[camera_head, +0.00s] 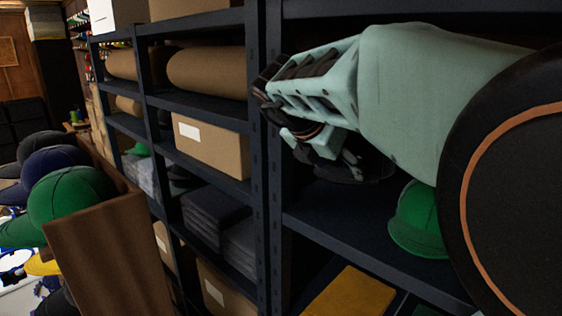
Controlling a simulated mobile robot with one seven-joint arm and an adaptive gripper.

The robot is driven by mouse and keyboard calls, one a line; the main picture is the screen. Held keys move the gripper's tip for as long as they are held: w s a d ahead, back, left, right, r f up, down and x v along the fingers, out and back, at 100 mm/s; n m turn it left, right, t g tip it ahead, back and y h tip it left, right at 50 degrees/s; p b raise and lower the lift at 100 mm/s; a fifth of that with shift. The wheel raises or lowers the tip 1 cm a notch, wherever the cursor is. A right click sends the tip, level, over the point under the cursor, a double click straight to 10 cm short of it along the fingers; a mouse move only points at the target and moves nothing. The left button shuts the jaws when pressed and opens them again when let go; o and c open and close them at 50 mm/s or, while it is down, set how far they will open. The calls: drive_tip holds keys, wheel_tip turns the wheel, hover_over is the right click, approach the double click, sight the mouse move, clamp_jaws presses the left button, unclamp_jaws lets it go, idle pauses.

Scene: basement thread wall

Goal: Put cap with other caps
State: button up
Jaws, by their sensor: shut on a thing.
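My gripper (310,146), pale green with dark parts, reaches in from the right in front of the dark shelf rack. It is shut on a dark thing (352,168) that looks like a black cap, partly hidden behind the fingers. A green cap (418,222) sits on the shelf to the lower right, partly covered by my arm. At the left, several caps sit together at a brown wooden box (110,250): a green cap (72,194), a navy cap (55,160) and a dark cap (45,144). A yellow cap (42,265) shows lower down, partly hidden.
The dark rack's post (265,120) stands just left of my gripper. Its shelves hold a cardboard box (212,148), brown rolls (207,72) and folded dark cloth (212,220). A yellow flat thing (350,292) lies on the level below. The shelf left of the green cap has bare room.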

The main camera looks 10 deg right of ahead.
drive_tip(key=shift+a+f+b, duration=0.1)
drive_tip(key=shift+f+b, duration=0.4)
drive_tip(key=shift+f, duration=2.7)
drive_tip(key=shift+f+b, duration=0.35)
drive_tip(key=shift+f, duration=0.1)
drive_tip(key=o, duration=1.2)
drive_tip(key=shift+o, duration=0.2)
